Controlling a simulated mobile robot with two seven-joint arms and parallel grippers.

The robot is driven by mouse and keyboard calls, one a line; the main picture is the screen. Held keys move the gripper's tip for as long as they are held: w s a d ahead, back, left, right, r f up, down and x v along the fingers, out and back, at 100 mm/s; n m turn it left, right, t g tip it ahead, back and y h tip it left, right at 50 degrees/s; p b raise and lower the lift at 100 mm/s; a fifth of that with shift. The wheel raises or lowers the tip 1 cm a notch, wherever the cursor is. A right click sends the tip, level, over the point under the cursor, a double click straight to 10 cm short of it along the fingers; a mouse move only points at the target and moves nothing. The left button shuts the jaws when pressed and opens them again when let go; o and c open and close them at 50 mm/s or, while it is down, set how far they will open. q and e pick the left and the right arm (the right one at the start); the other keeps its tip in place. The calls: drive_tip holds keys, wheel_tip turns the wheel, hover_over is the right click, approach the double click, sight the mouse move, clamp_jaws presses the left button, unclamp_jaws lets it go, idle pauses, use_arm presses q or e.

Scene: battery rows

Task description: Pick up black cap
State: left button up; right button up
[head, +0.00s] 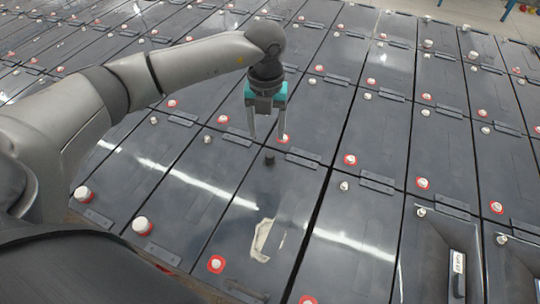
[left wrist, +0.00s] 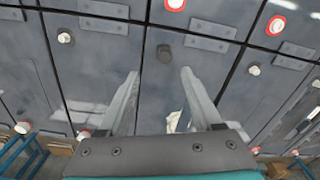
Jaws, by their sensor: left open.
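A small black cap (head: 269,157) stands on a dark battery top in the middle of the head view. In the left wrist view the black cap (left wrist: 164,53) shows ahead of the fingertips, near the middle, and nothing covers it. My left gripper (head: 267,138) is open, pointing down with its two fingers apart, and appears above the cap. In the left wrist view its fingers (left wrist: 160,72) frame the space below the cap and hold nothing. I cannot tell the exact height between fingertips and cap. My right gripper is not in view.
Rows of dark batteries fill the floor. White caps with red rings, such as one (head: 283,138) close by the left gripper, and plain white caps (head: 207,139) stick up. Flat hinge-like plates (head: 303,157) lie along the battery edges. A torn pale patch (head: 261,240) lies nearer.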

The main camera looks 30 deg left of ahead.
sight(270, 154)
use_arm(q)
wheel_tip(270, 154, down, 3)
drive_tip(key=shift+r, duration=0.1)
drive_tip(key=f, duration=0.2)
drive_tip(key=d+f, duration=0.1)
drive_tip(key=f, duration=0.1)
drive_tip(key=shift+p, duration=0.4)
drive_tip(key=shift+a+f, duration=0.15)
drive_tip(key=shift+f, duration=0.5)
clamp_jaws()
